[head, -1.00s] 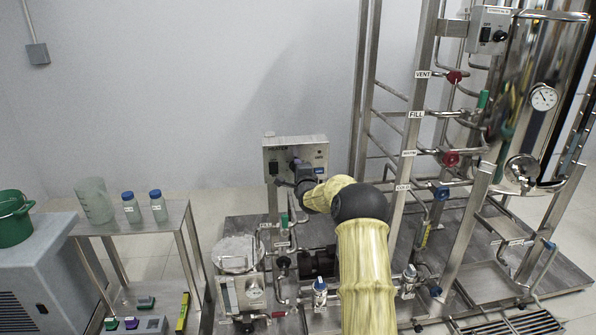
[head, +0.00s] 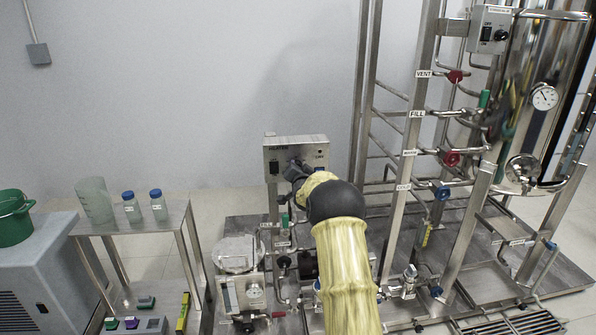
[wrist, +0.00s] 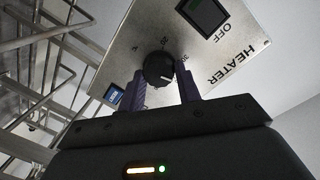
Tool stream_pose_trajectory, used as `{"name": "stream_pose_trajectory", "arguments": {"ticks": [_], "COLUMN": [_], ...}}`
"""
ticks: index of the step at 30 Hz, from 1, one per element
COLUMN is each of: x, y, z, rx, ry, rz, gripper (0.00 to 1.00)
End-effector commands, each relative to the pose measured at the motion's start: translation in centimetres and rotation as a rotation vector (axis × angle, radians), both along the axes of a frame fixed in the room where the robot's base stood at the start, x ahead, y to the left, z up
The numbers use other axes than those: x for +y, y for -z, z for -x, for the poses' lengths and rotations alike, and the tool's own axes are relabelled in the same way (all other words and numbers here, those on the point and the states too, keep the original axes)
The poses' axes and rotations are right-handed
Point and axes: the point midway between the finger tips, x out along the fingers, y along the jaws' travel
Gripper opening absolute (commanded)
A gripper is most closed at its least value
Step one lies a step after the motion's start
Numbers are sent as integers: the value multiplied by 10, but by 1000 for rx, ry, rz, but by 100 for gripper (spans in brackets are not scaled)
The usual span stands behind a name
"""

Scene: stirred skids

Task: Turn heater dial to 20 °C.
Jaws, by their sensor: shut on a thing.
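The heater box (head: 284,144) is a steel panel on a post in the head view. It also shows turned over in the wrist view (wrist: 222,58), with the word HEATER and a dark switch marked OFF. In the head view my gripper (head: 296,170) is at the panel front and hides the dial.
A small blue display (wrist: 113,95) is on the panel beside a finger. Steel frame pipes with valves (head: 452,158) stand right of my arm. A side table (head: 140,226) with bottles stands to the left.

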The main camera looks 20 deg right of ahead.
Motion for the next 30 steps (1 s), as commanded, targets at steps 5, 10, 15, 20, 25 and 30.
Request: {"name": "stream_pose_trajectory", "arguments": {"ticks": [5, 10, 15, 20, 25, 30], "x": [2, 3, 3, 4, 4, 4], "y": [4, 4, 4, 5, 6, 7], "z": [0, 0, 0, -1, -1, -1], "rx": [53, 98, 143, 184, 229, 274], "ry": [-3, -2, -2, -2, -3, -3], "rz": [162, 316, 472, 617, 773, 929], "gripper": [11, 11, 11, 11, 11, 11]}}
